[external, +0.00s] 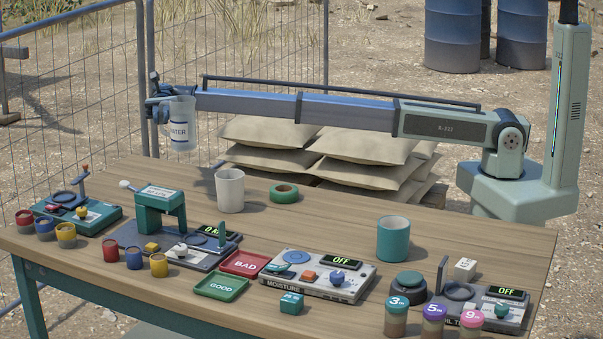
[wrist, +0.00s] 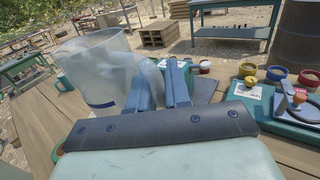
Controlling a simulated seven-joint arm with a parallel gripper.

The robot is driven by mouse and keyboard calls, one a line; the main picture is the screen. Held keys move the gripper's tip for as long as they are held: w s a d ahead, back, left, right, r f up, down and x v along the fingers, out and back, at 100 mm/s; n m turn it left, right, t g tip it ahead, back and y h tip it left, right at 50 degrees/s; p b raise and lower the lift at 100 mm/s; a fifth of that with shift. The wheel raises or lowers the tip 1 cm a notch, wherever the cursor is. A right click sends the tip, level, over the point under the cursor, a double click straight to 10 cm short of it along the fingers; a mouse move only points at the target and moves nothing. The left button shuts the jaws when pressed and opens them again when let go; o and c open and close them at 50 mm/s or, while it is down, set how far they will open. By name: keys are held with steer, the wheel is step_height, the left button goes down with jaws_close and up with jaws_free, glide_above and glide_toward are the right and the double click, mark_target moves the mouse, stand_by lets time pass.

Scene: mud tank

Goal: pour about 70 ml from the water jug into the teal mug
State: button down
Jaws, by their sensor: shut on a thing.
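The water jug (external: 181,128) is a clear, whitish vessel with a "WATER" label. It is held up in the air above the far left of the table and looks about upright in the external view. My gripper (external: 158,106) is shut on it at its left side. In the wrist view the jug (wrist: 100,72) is at the left, beside my gripper fingers (wrist: 164,82). How much water it holds is unclear. The teal mug (external: 393,240) stands upright on the right part of the table, far to the right of the jug. Its inside is mostly hidden.
A white mug (external: 230,190) and a green tape roll (external: 284,193) stand mid-table. The moisture device (external: 318,275), red tray (external: 245,263), green tray (external: 221,286), teal press (external: 160,210) and several small jars crowd the front. Bare tabletop (external: 330,216) lies left of the teal mug.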

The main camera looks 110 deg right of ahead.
step_height(320, 180, up, 2)
steer(key=s+a+n+g+h, duration=0.1)
steer(key=s+a+n+g, duration=0.25)
steer(key=s+a, duration=0.95)
steer(key=s+a+n+g+h, duration=0.1)
steer(key=s+a+n+g, duration=0.3)
steer(key=a, duration=2)
steer(key=s+a+n+g+h, duration=0.15)
steer(key=s+a+g, duration=0.5)
steer(key=a, duration=1.15)
step_height(320, 180, down, 11)
steer(key=shift+s+f+t+y, duration=0.2)
steer(key=shift+t+y, duration=0.1)
steer(key=shift+y, duration=0.15)
steer(key=shift+s+d+r, duration=0.1)
steer(key=shift+r, duration=0.05)
